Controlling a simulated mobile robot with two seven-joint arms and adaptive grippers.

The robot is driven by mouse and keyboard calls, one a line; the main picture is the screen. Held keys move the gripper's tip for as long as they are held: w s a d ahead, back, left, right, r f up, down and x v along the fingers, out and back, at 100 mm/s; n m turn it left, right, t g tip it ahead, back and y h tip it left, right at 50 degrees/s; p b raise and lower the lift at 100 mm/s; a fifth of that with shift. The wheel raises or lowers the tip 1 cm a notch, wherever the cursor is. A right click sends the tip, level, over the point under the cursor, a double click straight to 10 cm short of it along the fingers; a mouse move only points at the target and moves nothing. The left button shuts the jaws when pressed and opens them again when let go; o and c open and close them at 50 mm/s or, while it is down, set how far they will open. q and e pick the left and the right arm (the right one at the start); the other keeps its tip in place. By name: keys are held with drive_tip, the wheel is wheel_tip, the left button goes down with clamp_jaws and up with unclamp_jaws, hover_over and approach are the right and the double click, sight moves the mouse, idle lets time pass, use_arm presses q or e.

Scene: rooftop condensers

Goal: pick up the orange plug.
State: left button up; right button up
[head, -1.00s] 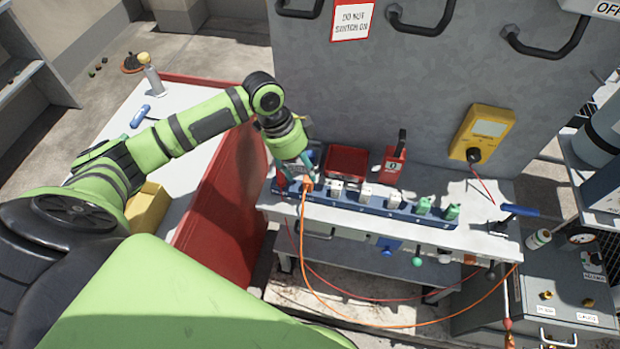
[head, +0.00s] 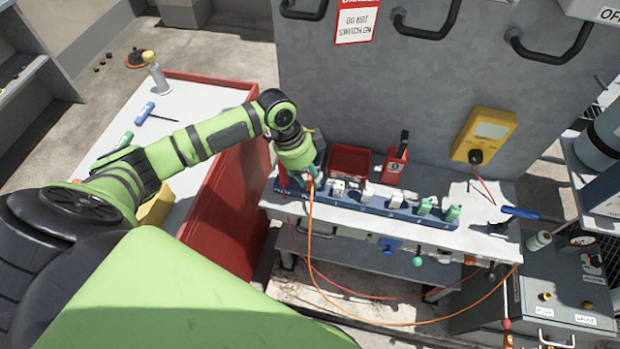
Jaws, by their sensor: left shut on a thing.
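The orange plug (head: 311,184) is at the left end of the blue socket strip (head: 375,208), and its orange cord (head: 308,240) hangs down in front of the bench. My left gripper (head: 313,173) reaches down over that end and is shut on the orange plug. The fingers hide much of the plug, and I cannot tell whether it still sits in the strip. White plugs (head: 367,195) and green plugs (head: 425,206) stand farther right along the strip. My right gripper is not in view.
A red tray (head: 349,161) and a red lockout box (head: 394,168) stand behind the strip. A grey cabinet wall with a yellow meter (head: 485,135) rises behind the bench. A blue-handled tool (head: 520,212) lies at the right end. A red cart (head: 228,200) is at left.

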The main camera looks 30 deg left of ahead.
use_arm(q)
wheel_tip(320, 180, up, 4)
drive_tip(key=shift+w+r+b, duration=0.1)
drive_tip(key=shift+b, duration=0.7)
drive_tip(key=d+r+b, duration=0.1)
drive_tip(key=d+r, duration=0.2)
drive_tip(key=d, duration=0.3)
drive_tip(key=s+d+r+b, duration=0.1)
drive_tip(key=d+r, duration=0.2)
drive_tip(key=d, duration=0.2)
drive_tip(key=shift+d+r, duration=0.4)
clamp_jaws()
drive_tip(key=shift+p, duration=0.5)
drive_tip(key=shift+r, duration=0.1)
drive_tip(key=shift+r+p, duration=1.95)
drive_tip(key=shift+p, duration=0.75)
